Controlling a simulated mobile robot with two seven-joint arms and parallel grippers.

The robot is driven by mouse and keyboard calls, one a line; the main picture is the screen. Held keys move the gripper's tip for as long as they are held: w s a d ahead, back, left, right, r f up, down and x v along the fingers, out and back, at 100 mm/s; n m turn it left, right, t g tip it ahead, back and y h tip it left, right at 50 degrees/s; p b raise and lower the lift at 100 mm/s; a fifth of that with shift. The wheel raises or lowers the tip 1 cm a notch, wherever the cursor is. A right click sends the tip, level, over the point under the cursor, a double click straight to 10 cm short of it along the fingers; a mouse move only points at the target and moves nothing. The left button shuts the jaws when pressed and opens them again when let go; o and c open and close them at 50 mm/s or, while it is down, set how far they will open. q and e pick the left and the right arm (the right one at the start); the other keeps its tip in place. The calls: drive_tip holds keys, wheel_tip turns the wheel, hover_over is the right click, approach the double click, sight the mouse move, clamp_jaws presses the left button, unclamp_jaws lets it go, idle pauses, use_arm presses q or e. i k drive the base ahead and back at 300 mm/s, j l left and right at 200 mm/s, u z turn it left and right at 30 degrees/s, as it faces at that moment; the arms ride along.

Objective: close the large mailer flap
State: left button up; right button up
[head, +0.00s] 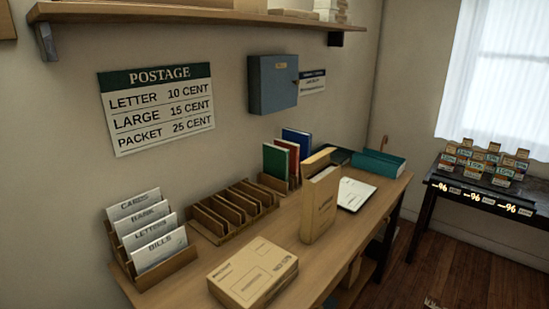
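A tall tan cardboard mailer (319,205) stands upright near the middle of the wooden desk, with dark printing on its front. A lighter tan flap (317,160) sticks up at its top left, apparently raised, and the top edge looks open. The inside of the mailer is too small to make out. A flat tan parcel (253,272) with printed markings lies at the near edge of the desk. Neither of my grippers shows in the head view.
On the desk (300,250) are a card sorter (160,255), an empty slotted rack (232,209), upright books (296,145), a white sheet (356,194) and a teal tray (378,163). A dark side table (480,190) holds small boxes. The wall has a blue box (273,84).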

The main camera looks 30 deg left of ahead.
sight(321, 162)
drive_tip(key=i+u, duration=0.15)
drive_tip(key=u, duration=0.3)
drive_tip(key=i+l+u, duration=0.1)
drive_tip(key=u, duration=0.3)
drive_tip(key=i+l+u, duration=0.15)
drive_tip(key=u, duration=0.3)
drive_tip(key=i+l+u, duration=0.1)
drive_tip(key=u, duration=0.35)
